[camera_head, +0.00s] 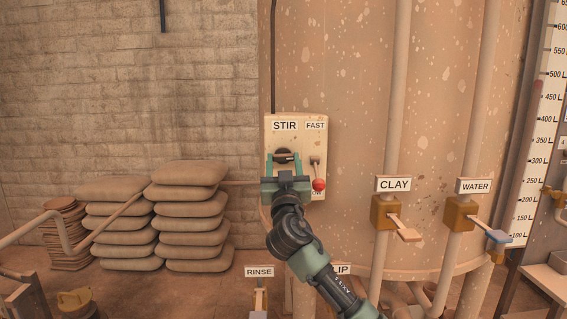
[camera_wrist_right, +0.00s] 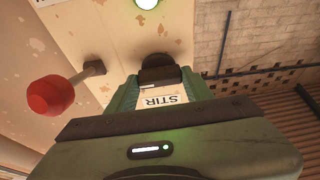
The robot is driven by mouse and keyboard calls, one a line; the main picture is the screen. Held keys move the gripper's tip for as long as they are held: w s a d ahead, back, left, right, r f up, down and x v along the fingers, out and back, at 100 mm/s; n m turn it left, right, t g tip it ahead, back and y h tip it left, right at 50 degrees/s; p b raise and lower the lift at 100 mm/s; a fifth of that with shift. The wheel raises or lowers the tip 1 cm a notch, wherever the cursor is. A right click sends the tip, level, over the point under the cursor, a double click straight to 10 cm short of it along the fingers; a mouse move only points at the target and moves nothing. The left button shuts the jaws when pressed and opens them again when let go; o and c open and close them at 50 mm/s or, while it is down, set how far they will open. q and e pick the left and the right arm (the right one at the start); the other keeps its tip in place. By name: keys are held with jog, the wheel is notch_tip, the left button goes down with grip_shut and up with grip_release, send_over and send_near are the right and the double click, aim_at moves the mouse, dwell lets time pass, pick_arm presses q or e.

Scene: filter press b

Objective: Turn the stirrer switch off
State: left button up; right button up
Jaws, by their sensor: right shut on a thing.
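The stirrer switch is a black rotary knob (camera_head: 283,153) on a cream panel (camera_head: 310,147), below the STIR label (camera_head: 285,126). My right gripper (camera_head: 286,163) reaches up to it from below, with one green finger on each side. In the right wrist view the gripper (camera_wrist_right: 158,92) is shut on the knob (camera_wrist_right: 160,74), and the panel's face lies behind it. The gripper hides the lower part of the knob, and I cannot read its setting. My left gripper is not in view.
A red-balled lever (camera_head: 319,185) under the FAST label (camera_head: 315,126) sits close right of my gripper. A lit green lamp (camera_wrist_right: 147,4) shows in the wrist view. CLAY (camera_head: 385,212) and WATER (camera_head: 460,213) valves stand right. Stacked sacks (camera_head: 190,205) stand left.

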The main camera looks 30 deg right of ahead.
jog(key=shift+n, duration=0.4)
jog(key=n+y+p, duration=0.1)
jog(key=n, duration=0.1)
jog(key=n+t+y+p, duration=0.1)
jog(key=n, duration=0.1)
jog(key=shift+s+d+r+y, duration=0.1)
jog(key=shift+r+y, duration=0.1)
jog(key=shift+y, duration=0.1)
jog(key=n+y+p, duration=0.2)
jog(key=n+p, duration=0.2)
jog(key=n+y+p, duration=0.1)
jog(key=n+p, duration=0.4)
jog(key=n+g+y+p, duration=0.1)
jog(key=n+y+p, duration=0.1)
jog(key=n+p, duration=0.2)
jog(key=shift+d+r+n+y, duration=0.1)
jog(key=shift+r+n+y, duration=0.2)
jog(key=shift+n, duration=0.1)
jog(key=shift+f+n+g+p, duration=0.1)
jog(key=shift+n+g+p, duration=0.2)
jog(key=shift+n+p, duration=0.45)
jog(key=shift+s+f+n+g+y+p, duration=0.15)
jog(key=shift+n+g+y+p, duration=0.2)
jog(key=shift+n, duration=0.5)
jog(key=shift+f, duration=0.1)
jog(key=o, duration=1.4)
